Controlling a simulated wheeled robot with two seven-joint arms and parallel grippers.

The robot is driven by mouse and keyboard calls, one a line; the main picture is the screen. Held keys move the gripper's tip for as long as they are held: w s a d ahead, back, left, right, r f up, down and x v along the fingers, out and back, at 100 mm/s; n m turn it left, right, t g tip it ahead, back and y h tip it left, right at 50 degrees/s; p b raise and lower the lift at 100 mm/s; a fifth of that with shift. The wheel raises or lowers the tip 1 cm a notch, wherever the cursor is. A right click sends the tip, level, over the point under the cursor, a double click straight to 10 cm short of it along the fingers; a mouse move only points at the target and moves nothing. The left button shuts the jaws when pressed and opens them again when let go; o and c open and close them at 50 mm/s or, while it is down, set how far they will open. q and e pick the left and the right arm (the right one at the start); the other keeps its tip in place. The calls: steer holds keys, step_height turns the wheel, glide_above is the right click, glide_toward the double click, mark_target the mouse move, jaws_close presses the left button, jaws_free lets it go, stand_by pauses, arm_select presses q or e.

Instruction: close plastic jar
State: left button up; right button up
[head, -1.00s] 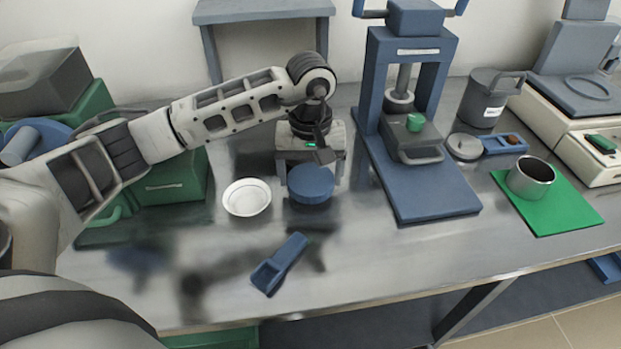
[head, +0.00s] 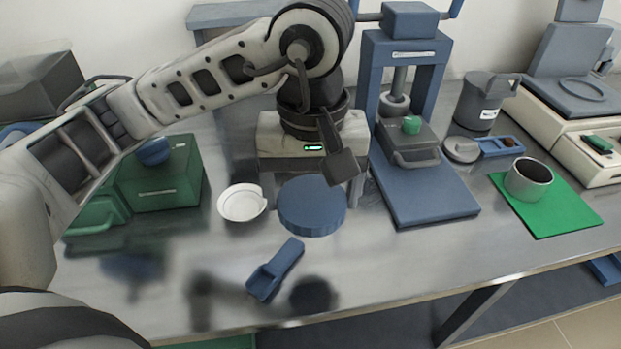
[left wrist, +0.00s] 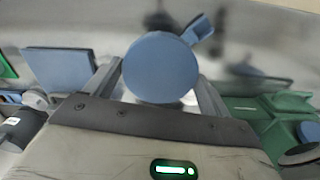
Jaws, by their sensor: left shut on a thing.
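A blue round lid-like disc (head: 312,210) is held level above the table by my left gripper (head: 312,190). In the left wrist view the disc (left wrist: 160,68) sits between the two fingers of the left gripper (left wrist: 158,82), which are shut on its sides. A white round dish-like container (head: 242,203) stands on the table just left of the disc. I cannot tell whether it is the jar. A bit of white shows past the disc's lower edge in the left wrist view. My right gripper is not in view.
A blue scoop (head: 275,270) lies in front of the disc. Green boxes (head: 160,180) stand at the left, and a blue press (head: 425,190) stands close on the right. A metal cup (head: 528,180) stands on a green mat (head: 565,215). The front table strip is mostly clear.

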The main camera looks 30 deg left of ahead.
arm_select(q)
steer(key=shift+s+d, duration=0.1)
steer(key=w+a+f+m, duration=0.1)
steer(key=f+m, duration=0.1)
steer(key=w+a+f+m, duration=0.1)
steer(key=w+f, duration=0.1)
steer(key=f, duration=0.1)
steer(key=w+a+f+m, duration=0.2)
steer(key=shift+w+f+m, duration=0.15)
steer(key=shift+f+m, duration=0.05)
steer(key=shift+m, duration=0.1)
